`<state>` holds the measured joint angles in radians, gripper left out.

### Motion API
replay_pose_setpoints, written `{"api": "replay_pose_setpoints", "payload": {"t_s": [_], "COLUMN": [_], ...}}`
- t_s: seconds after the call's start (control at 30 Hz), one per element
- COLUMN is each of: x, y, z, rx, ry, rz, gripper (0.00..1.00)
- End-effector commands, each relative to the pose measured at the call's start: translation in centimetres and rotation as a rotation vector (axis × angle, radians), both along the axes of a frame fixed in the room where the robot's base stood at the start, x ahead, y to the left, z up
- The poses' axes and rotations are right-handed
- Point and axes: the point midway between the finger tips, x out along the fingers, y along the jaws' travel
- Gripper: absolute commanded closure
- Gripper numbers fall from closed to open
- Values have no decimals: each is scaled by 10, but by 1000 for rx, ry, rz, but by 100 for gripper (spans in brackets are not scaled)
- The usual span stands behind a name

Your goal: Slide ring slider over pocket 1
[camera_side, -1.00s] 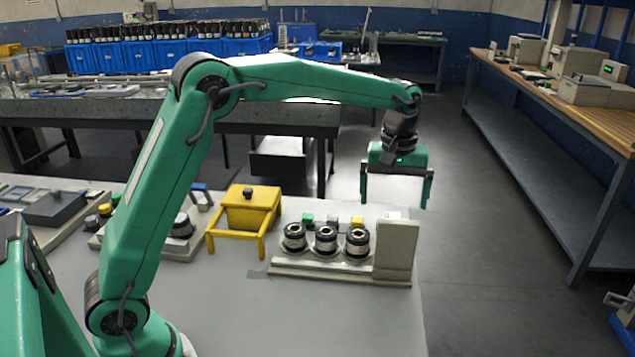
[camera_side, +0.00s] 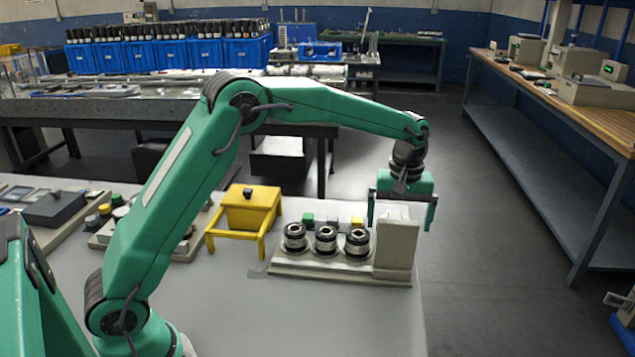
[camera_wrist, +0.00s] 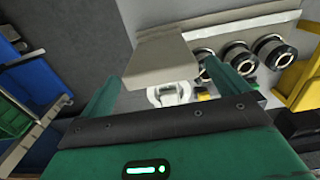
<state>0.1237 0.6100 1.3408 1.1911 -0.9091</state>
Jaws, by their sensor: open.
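My gripper (camera_side: 401,216) is open around the height of an upright pale block (camera_side: 395,250), just behind it in the side view. In the wrist view my gripper (camera_wrist: 162,75) has a white, ring-like piece (camera_wrist: 170,94) between its spread fingers, not clamped. It may be the ring slider; I cannot be sure. Three round black-and-silver units stand in a row on a pale base (camera_side: 335,278): left (camera_side: 295,238), middle (camera_side: 326,241) and right (camera_side: 357,243). They may be the pockets; I see no readable number saying which is pocket 1.
Small green (camera_side: 308,219), grey (camera_side: 333,222) and yellow (camera_side: 357,222) blocks sit behind the round units. A yellow four-legged stand (camera_side: 247,212) is to their left. The table (camera_side: 300,320) in front is clear. Beyond its right edge is open floor.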

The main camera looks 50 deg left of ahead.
Motion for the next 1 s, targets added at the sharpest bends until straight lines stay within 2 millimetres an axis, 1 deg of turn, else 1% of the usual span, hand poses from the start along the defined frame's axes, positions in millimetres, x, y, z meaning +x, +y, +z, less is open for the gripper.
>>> {"api": "replay_pose_setpoints", "payload": {"t_s": [0.03, 0.1, 0.3, 0.43, 0.67, 0.7, 0.77, 0.9, 1.0], "x": [0, 0, 0, 0, 0, 0, 0, 0, 0], "y": [0, 0, 0, 0, 0, 0, 0, 0, 0], "z": [-7, -15, -32, -36, -37, -37, -37, -37, -37], "rx": [0, 1, 1, 0, 0, 0, 0, 0, 0], "ry": [3, 2, 1, 0, 0, 0, 0, 0, 0], "rz": [0, 0, 0, 0, 0, 0, 0, 0, 0], "gripper": [0, 0, 0, 0, 0, 2, 14, 41, 59]}}
